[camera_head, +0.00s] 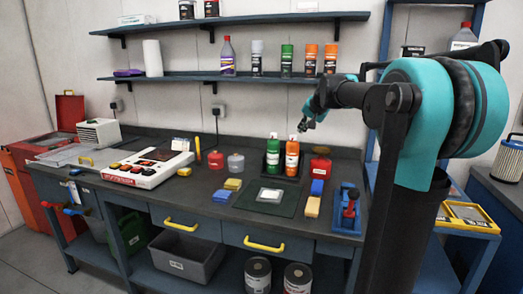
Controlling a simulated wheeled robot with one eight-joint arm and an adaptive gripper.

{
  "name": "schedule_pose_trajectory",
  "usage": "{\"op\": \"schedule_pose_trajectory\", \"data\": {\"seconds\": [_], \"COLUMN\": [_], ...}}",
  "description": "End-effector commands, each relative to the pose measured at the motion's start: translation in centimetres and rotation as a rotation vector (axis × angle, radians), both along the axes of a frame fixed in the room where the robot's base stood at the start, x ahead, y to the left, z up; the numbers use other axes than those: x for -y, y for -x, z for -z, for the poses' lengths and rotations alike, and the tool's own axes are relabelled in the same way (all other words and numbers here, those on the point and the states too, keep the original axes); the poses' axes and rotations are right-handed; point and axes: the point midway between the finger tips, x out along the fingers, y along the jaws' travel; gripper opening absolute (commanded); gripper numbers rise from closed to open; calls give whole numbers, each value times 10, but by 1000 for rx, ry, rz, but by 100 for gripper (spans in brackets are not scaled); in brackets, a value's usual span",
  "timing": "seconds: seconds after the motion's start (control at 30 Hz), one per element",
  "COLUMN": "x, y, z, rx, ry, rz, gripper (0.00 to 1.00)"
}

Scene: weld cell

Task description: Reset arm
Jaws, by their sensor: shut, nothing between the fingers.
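My gripper (305,124) shows small at the end of my teal and black arm, in the middle right of the head view. It is up in the air above the workbench (215,209), in front of the wall and below the lower shelf. Its fingers look closed and hold nothing. My arm reaches in from the right and bends over at a large teal joint. A green bottle (273,157) and an orange bottle (292,160) stand on the bench below and to the left of the gripper.
A white control box (135,173) with buttons stands left on the bench. A dark mat (285,197), a red container (320,168), sponges and a blue vise (347,210) lie front right. Two wall shelves (200,76) hold bottles and cans. A grey bin (187,257) sits below.

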Motion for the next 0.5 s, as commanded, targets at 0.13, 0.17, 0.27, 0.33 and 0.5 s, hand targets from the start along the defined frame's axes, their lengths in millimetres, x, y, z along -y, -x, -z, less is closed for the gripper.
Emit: {"op": "schedule_pose_trajectory", "data": {"seconds": [0.13,0.17,0.27,0.33,0.5], "x": [0,0,0,0,1], "y": [16,19,33,45,84], "z": [19,24,40,54,95], "rx": [-16,-19,-31,-42,-76], "ry": [25,32,53,72,128], "rz": [-19,-23,-38,-52,-92], "gripper": [0,0,0,0,0]}}
